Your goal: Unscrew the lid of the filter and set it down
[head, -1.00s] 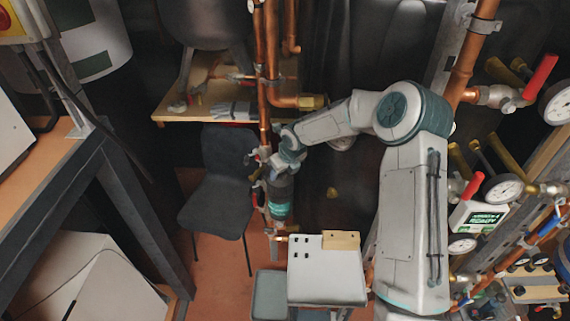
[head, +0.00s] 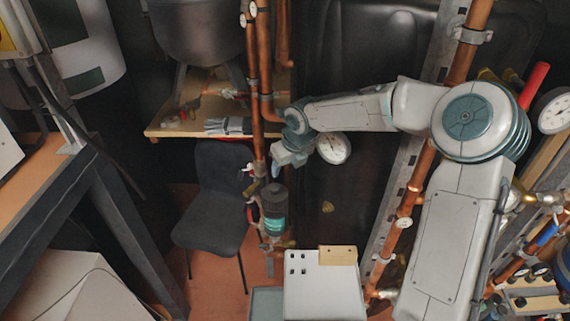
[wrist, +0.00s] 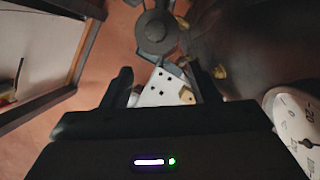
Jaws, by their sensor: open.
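The filter (head: 274,222) is an upright cylinder with a teal band, mounted by the copper pipes near the middle of the head view. Its dark lid (head: 273,193) is on top. In the wrist view the lid (wrist: 156,33) shows from above as a round grey disc, beyond my fingers. My gripper (head: 279,171) is above the filter and points downward, apart from the lid. In the wrist view my gripper (wrist: 163,80) has its two dark fingers spread wide with nothing held between them.
A white box (head: 322,288) with a wooden block (head: 338,255) stands below and right of the filter. Vertical copper pipes (head: 257,90) run close beside my gripper. A gauge (head: 333,148) is right of it. A dark chair (head: 212,205) stands to the left.

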